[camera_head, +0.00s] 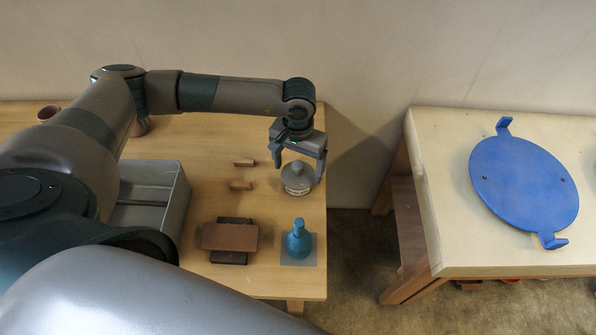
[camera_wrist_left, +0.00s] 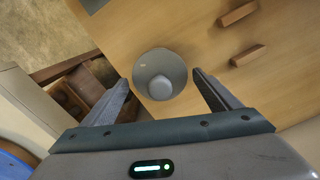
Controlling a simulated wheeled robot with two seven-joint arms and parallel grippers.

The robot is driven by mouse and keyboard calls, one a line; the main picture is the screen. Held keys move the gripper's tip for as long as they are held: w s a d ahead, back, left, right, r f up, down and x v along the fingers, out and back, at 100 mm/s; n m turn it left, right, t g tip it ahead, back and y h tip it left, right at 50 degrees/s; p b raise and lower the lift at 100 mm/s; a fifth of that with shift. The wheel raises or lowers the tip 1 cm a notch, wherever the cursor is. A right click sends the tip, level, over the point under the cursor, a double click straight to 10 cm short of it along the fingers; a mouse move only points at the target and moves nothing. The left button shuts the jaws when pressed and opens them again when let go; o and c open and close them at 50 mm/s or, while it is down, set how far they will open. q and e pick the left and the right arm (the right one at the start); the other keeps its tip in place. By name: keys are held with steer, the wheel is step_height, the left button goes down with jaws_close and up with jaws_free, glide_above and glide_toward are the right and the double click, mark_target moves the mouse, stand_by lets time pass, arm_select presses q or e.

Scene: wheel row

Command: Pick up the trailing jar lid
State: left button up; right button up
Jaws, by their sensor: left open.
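A grey round jar lid (camera_head: 298,180) with a knob on top sits near the right edge of the left wooden table, on what looks like a paler ring or base. In the left wrist view the lid (camera_wrist_left: 158,68) appears as a grey disc with its knob facing the camera. My left gripper (camera_head: 298,168) is open and points down over the lid, one finger on each side. In the left wrist view the lid lies between and slightly beyond the fingertips; whether they touch it I cannot tell. My right gripper is not in view.
Two small wooden blocks (camera_head: 241,185) lie left of the lid. A blue bottle (camera_head: 299,240) stands on a grey square in front. A brown board (camera_head: 229,237) and a grey bin (camera_head: 178,208) are further left. A blue disc (camera_head: 520,180) lies on the right table, across a gap.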

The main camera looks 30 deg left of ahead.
mark_target(301, 166)
arm_select(q)
steer(key=c, duration=1.1)
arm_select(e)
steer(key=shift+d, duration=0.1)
arm_select(q)
steer(key=shift+r, duration=0.1)
